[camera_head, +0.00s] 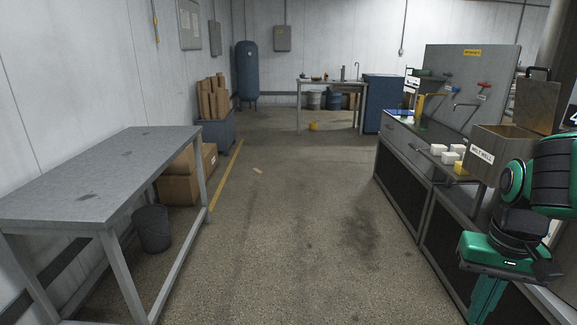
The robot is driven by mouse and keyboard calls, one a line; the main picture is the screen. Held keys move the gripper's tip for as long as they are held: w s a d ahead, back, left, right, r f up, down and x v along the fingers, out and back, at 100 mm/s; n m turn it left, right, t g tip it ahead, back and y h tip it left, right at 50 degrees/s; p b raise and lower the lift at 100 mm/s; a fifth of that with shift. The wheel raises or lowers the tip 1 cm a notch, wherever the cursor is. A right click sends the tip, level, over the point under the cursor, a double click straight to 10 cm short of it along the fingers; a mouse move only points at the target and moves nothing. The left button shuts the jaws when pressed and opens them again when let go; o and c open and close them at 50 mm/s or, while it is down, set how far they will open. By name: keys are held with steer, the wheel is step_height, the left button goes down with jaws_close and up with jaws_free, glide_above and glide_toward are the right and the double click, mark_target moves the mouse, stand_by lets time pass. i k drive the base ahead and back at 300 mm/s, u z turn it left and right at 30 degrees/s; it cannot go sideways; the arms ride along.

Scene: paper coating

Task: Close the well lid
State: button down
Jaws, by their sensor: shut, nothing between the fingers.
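The melt well (482,153) is a brown metal box with a white "MELT WELL" label, standing on the right-hand counter. Its lid (537,105) stands up behind the box opening, with a dark handle (538,72) on its top edge. The well is open, and part of its right side is hidden behind my arm. My green and black gripper (487,302) points down at the lower right, in front of and below the well in the picture. It is shut and empty, and apart from the lid.
White blocks (449,157) and a yellow piece lie on the counter (398,140) left of the well. A grey panel (470,85) with valves stands behind. A grey table (110,175) is at left. The floor between is mostly clear.

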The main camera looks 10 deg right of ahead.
mark_target(536, 102)
steer(key=u, duration=0.05)
steer(key=i, duration=2.35)
steer(key=z, duration=1.2)
steer(key=i, duration=0.75)
steer(key=z, duration=0.5)
